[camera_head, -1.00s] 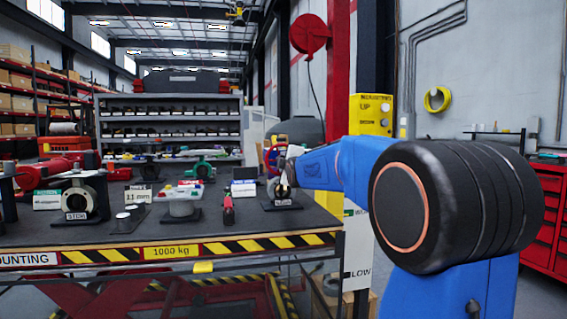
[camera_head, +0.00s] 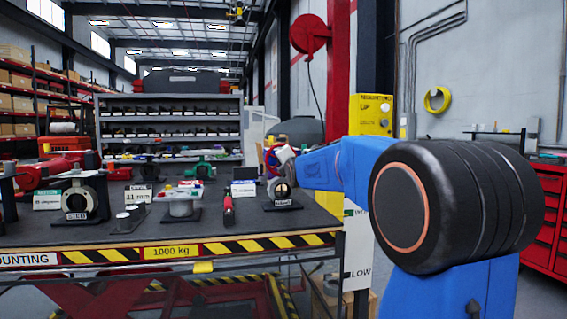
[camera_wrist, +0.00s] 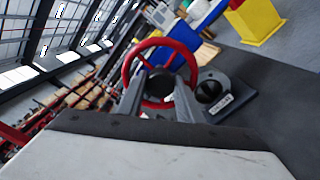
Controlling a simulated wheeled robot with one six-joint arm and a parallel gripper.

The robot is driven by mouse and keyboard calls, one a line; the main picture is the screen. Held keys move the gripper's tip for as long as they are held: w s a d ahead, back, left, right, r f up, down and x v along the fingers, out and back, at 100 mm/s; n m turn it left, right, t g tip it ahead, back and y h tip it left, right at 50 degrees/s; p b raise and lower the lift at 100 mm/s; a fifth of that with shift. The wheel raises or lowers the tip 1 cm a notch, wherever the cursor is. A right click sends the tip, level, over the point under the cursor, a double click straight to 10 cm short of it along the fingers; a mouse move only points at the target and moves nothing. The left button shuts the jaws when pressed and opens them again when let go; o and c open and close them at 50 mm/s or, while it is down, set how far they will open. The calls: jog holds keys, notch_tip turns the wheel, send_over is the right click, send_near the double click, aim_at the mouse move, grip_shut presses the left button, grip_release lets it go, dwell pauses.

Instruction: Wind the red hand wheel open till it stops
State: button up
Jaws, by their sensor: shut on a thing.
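The red hand wheel (camera_wrist: 160,42) shows as a tilted ring at the centre of the wrist view. My gripper (camera_wrist: 160,76) has its two grey fingers reaching to the wheel, shut on it; the exact contact is hard to see. In the head view the wheel (camera_head: 270,157) is small and partly hidden behind my gripper (camera_head: 280,157). The wheel stands above a dark valve body (camera_head: 281,205) with a round opening, near the bench's right end. A dark block with a round hole and a white label (camera_wrist: 212,93) lies beside the wheel in the wrist view.
The dark bench (camera_head: 150,226) has a striped front edge. A red-handled tool (camera_head: 229,210) and a grey round fitting (camera_head: 181,205) stand left of the valve. A parts shelf (camera_head: 170,125) stands behind the bench.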

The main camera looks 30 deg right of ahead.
jog(key=shift+n, duration=0.4)
dwell(1.4)
jog(key=o, duration=1)
jog(key=shift+o, duration=0.2)
jog(key=v, duration=1.7)
jog(key=shift+s, duration=0.2)
